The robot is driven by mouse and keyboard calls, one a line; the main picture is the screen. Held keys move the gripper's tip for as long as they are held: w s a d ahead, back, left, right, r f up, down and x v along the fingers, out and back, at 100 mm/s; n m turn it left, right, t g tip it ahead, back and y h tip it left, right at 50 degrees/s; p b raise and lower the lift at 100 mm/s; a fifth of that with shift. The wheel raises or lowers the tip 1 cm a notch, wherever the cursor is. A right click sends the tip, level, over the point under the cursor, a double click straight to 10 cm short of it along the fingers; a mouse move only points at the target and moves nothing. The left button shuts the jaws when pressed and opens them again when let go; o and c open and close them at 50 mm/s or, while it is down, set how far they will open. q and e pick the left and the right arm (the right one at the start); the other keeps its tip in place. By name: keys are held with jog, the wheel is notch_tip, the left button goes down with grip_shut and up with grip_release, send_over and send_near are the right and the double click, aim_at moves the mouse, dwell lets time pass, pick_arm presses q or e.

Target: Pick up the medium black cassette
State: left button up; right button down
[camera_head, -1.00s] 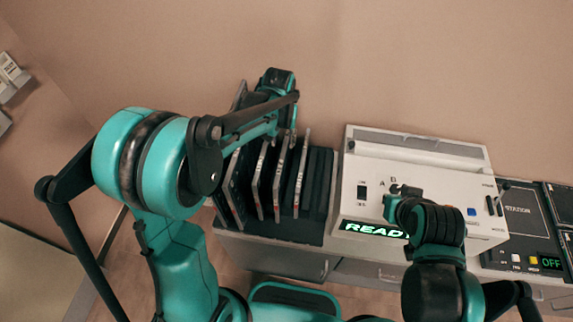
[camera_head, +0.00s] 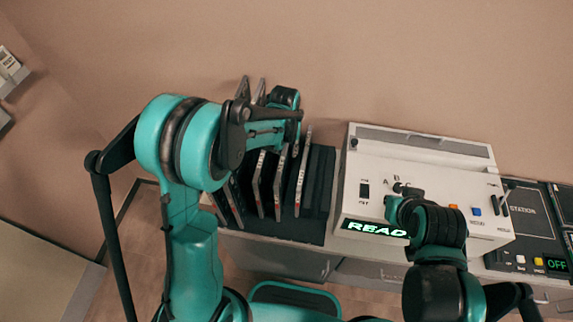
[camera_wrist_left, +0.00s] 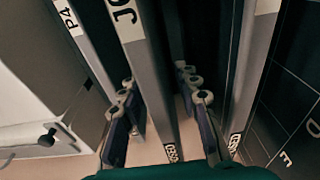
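Several flat cassettes with dark faces and pale labelled edges stand upright in a black rack (camera_head: 310,228) in the head view. My left gripper (camera_head: 292,138) is over the rack, its fingertips largely hidden by its own wrist. In the left wrist view, its two fingers (camera_wrist_left: 168,108) are spread on either side of a cassette (camera_wrist_left: 158,95) whose label starts with "J". A gap shows on its right side. I cannot tell which cassette is the medium one. My right gripper (camera_head: 400,193) is over the white console, with its fingers too small to read.
A white console (camera_head: 385,160) with a green lit display (camera_head: 372,228) stands right of the rack. A black panel (camera_head: 525,215) is further right. Neighbouring cassettes, one labelled "P4" (camera_wrist_left: 68,18), stand close on both sides of the fingers. The wall is behind.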

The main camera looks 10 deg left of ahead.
pick_arm(q)
grip_shut()
jog(key=shift+r, duration=0.1)
notch_tip(320, 180, up, 10)
jog(key=shift+f+p, duration=0.1)
jog(key=shift+p, duration=0.95)
notch_tip(320, 180, up, 9)
jog(key=p, duration=0.6)
